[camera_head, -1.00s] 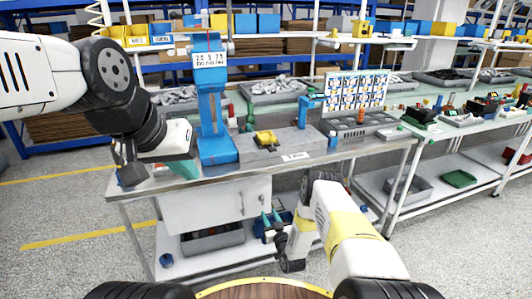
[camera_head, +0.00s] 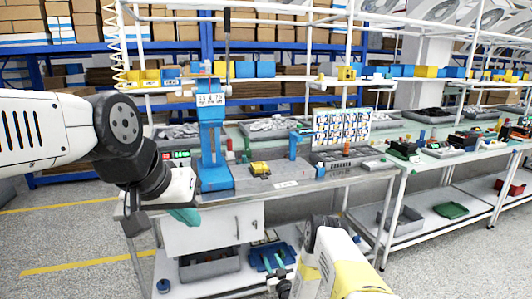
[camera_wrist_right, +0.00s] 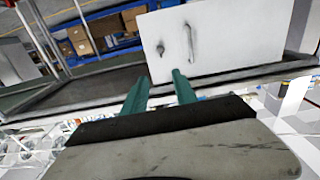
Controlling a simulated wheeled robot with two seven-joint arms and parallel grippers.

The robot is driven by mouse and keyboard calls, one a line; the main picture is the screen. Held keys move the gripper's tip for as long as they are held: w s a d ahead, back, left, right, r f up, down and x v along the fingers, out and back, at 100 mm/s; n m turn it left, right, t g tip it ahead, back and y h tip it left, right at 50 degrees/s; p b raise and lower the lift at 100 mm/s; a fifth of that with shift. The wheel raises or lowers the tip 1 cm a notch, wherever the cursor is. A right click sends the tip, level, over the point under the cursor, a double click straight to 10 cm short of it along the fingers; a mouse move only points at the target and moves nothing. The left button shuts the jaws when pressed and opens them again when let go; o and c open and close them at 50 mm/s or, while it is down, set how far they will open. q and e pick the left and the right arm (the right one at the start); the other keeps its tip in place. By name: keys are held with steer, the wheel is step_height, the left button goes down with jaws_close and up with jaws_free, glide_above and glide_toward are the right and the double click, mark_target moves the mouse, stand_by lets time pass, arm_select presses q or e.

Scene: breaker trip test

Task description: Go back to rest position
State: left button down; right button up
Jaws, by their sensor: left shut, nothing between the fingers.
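My left gripper (camera_head: 187,215) is shut and empty, hanging by the front left edge of the workbench, left of and in front of the blue press (camera_head: 213,150). Its teal fingertips point down and right. My right gripper (camera_wrist_right: 160,88) is open and empty in the right wrist view. Its two teal fingers stand apart, in front of a white cabinet panel with a handle (camera_wrist_right: 215,40). In the head view its fingers are small and low, before the lower shelf. A yellow part (camera_head: 259,167) sits on the grey fixture beside the press.
The workbench's metal front edge (camera_head: 310,187) runs close beyond both grippers. A blue bin (camera_head: 258,254) and a grey bin (camera_head: 212,265) stand on the lower shelf. A second bench stands at the right. Grey floor (camera_head: 455,265) is open at the lower right.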

steer(key=w+d+r+g+h, duration=0.15)
steer(key=w+r, duration=0.35)
steer(key=r, duration=0.5)
steer(key=w+d+r+g, duration=0.1)
steer(key=w+d+r, duration=0.25)
steer(key=r, duration=0.65)
steer(key=s+d+r+m+g+h, duration=0.1)
steer(key=s+d+r, duration=0.15)
steer(key=r, duration=0.65)
steer(key=s+d+r+g+h, duration=0.1)
steer(key=s+r+g, duration=0.15)
steer(key=r, duration=0.75)
steer(key=v, duration=1.3)
steer(key=s+r+m+g, duration=0.1)
steer(key=s+r+g, duration=0.1)
steer(key=s, duration=1.4)
steer(key=s+d+r+m+g, duration=0.1)
steer(key=s+r+g, duration=0.1)
steer(key=s, duration=1.4)
steer(key=shift+r+g, duration=0.15)
steer(key=shift+g, duration=0.35)
